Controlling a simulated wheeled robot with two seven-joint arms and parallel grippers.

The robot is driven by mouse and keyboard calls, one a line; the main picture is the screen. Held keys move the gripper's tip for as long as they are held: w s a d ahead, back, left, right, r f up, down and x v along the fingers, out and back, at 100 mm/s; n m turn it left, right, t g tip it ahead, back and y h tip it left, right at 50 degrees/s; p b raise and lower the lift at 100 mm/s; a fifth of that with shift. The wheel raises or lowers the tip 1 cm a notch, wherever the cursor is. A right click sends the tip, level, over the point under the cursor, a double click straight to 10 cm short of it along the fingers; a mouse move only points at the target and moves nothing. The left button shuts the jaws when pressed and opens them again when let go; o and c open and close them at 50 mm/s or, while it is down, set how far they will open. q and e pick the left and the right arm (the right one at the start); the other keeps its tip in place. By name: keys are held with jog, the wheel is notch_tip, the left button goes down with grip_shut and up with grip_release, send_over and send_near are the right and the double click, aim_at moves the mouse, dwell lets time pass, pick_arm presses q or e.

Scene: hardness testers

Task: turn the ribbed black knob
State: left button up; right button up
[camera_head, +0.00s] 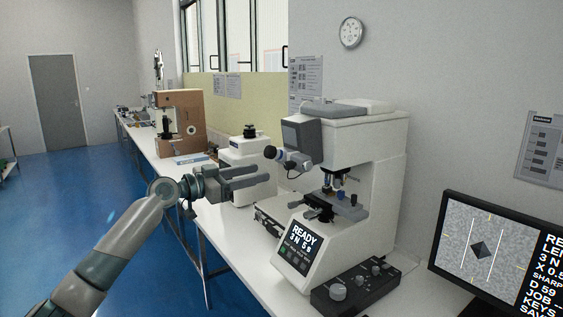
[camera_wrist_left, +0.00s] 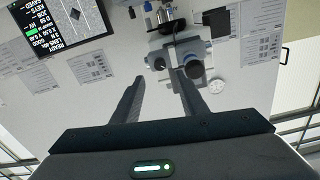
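A white hardness tester (camera_head: 375,150) stands on the bench. A grey eyepiece unit juts from its head, with a dark round eyepiece (camera_head: 270,152) at its left end. My left gripper (camera_head: 264,176) is open and empty, left of and a little below the eyepiece unit. My right gripper is out of view.
A black control box (camera_head: 355,288) with knobs is at the bench front. A monitor (camera_head: 490,255) stands at the right. A second white instrument (camera_head: 245,165) with a black top knob is behind my left gripper. Blue floor is clear at left.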

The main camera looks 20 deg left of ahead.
aim_at(286, 166)
pick_arm(q)
jog(key=p+x, duration=0.3)
jog(key=x, duration=0.6)
jog(key=shift+w+d+p, duration=0.2)
jog(key=shift+d+p, duration=0.05)
jog(key=shift+p, duration=0.1)
grip_shut()
